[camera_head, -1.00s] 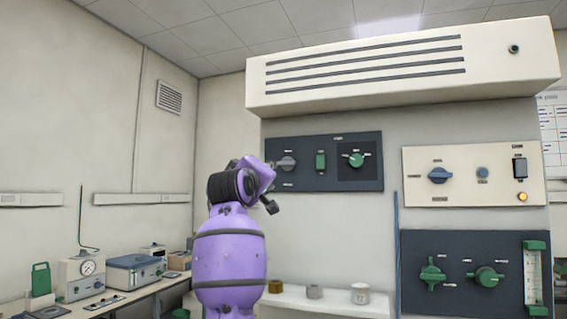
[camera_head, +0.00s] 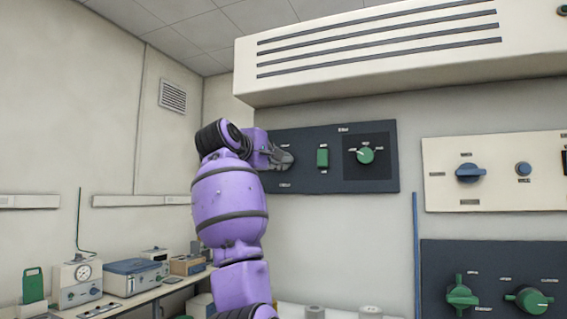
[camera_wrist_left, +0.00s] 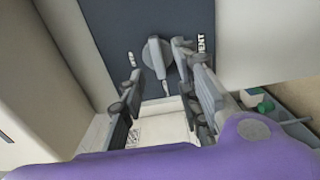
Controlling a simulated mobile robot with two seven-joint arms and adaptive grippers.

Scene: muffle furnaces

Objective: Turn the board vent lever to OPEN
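The dark board (camera_head: 300,183) is on the wall under the white hood. Its grey round knob with a lever handle shows in the left wrist view (camera_wrist_left: 156,56); a label beside it seems to read VENT. The handle points down in that view. My left gripper (camera_head: 286,158) is at the board's left end and hides most of this knob in the head view. In the wrist view the left gripper (camera_wrist_left: 160,68) is open, with one finger on either side of the knob. Whether a finger touches it I cannot tell. My right gripper is not in view.
The same board carries a green switch (camera_head: 322,157) and a green knob (camera_head: 365,155). To the right are a cream panel with a blue knob (camera_head: 470,173) and a dark panel with green valves (camera_head: 461,297). A bench with instruments (camera_head: 133,277) is at lower left.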

